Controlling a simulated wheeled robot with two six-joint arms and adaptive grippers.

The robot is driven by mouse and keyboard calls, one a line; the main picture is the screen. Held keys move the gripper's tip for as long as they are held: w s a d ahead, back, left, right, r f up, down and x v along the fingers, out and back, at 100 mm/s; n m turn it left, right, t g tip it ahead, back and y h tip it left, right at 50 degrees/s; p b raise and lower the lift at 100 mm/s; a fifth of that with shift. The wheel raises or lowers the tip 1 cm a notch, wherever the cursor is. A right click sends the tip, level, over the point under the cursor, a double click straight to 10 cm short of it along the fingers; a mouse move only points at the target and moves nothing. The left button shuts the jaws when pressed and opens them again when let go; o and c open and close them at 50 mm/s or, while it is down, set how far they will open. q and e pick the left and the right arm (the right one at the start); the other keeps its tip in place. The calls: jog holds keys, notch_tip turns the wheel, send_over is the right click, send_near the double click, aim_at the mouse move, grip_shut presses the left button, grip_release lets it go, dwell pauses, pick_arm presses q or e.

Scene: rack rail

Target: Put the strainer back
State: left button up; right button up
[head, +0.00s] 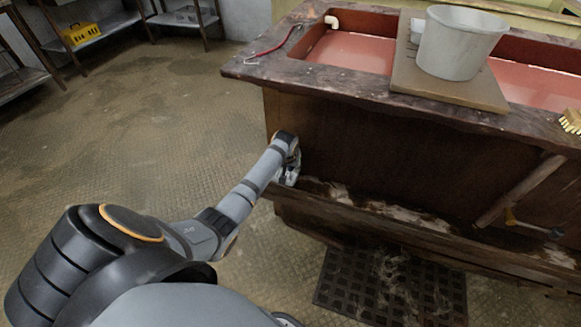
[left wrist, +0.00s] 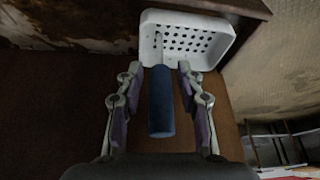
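The strainer (left wrist: 188,40) shows in the left wrist view as a white, shallow, square-cornered pan with rows of holes and a blue handle (left wrist: 160,103). My left gripper (left wrist: 160,67) is open, with one finger on each side of the handle. A gap shows between the handle and each finger. In the head view my left gripper (head: 288,170) is low at the left front corner of the wooden sink unit (head: 370,165), and I cannot make out the strainer there. What the strainer rests on or hangs from is unclear. My right gripper is not in view.
The sink unit has a ledge (head: 400,212) along its front and a slanted wooden bar (head: 520,190) at right. A white bucket (head: 457,45) stands on a board (head: 445,85) over the red basin. A dark mat (head: 390,290) lies below. Floor at left is clear.

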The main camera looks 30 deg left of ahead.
pick_arm(q)
jog(key=shift+r, duration=0.2)
jog(key=p+v, duration=0.4)
jog(key=v, duration=0.8)
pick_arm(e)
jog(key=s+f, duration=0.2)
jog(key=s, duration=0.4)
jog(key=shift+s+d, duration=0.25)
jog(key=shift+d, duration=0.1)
pick_arm(q)
jog(key=shift+f, duration=0.1)
jog(key=s+d+f+m+g, duration=0.1)
jog(key=s+f, duration=0.5)
jog(key=f, duration=0.5)
jog(key=s+d+f+m+g, duration=0.1)
jog(key=s+f, duration=0.5)
jog(key=f, duration=0.6)
jog(key=s+d+f+m, duration=0.1)
jog(key=s+f, duration=0.4)
jog(key=s, duration=0.4)
jog(key=s+d+f+m, duration=0.1)
jog(key=s+d+f, duration=0.1)
jog(key=s+f, duration=0.4)
jog(key=s+d+f+m+h, duration=0.1)
jog(key=s+f, duration=0.4)
jog(key=s, duration=0.6)
jog(key=shift+s+d+f+g, duration=0.35)
jog(key=shift+s+d+g, duration=0.05)
jog(key=shift+d, duration=0.3)
